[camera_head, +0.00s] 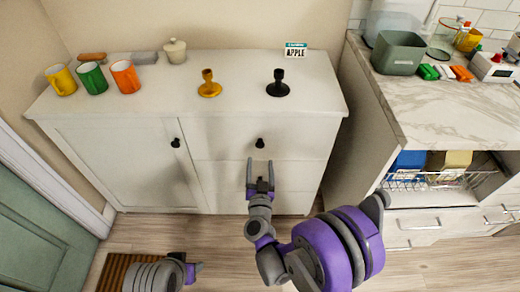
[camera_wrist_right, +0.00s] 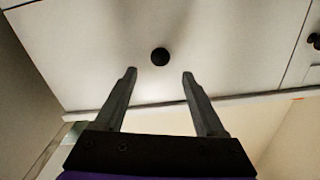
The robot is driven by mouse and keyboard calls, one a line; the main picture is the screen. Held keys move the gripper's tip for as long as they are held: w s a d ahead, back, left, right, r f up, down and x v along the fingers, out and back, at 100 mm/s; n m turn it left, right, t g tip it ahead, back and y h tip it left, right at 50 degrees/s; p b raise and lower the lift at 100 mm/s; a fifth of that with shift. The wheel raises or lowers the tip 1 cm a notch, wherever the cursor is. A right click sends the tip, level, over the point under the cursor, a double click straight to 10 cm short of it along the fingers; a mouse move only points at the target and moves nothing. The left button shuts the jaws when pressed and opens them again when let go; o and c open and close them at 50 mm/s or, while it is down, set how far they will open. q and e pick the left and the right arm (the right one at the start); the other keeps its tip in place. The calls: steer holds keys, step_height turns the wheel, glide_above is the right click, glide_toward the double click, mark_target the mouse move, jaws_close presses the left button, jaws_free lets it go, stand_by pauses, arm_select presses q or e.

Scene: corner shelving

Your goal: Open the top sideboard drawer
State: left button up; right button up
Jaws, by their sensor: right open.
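The white sideboard (camera_head: 215,75) stands against the wall. Its top drawer (camera_head: 225,140) is on the right side and looks shut, with a round black knob (camera_head: 260,143). My right gripper (camera_head: 260,163) is open and empty in front of the drawer, its fingertips just below the knob in the head view. In the right wrist view the knob (camera_wrist_right: 160,56) shows beyond the open fingertips (camera_wrist_right: 159,75), centred between them, and the fingers do not close on it.
A left door with a black knob (camera_head: 175,143) adjoins the drawers. An orange mug (camera_head: 125,77), a yellow candlestick (camera_head: 209,88) and a black candlestick (camera_head: 278,88) stand on top. A marble counter (camera_head: 440,112) with an open rack (camera_head: 430,180) lies to the right.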

mark_target(260, 147)
steer(key=w, duration=0.7)
steer(key=shift+w, duration=0.15)
jaws_close()
stand_by(1.2)
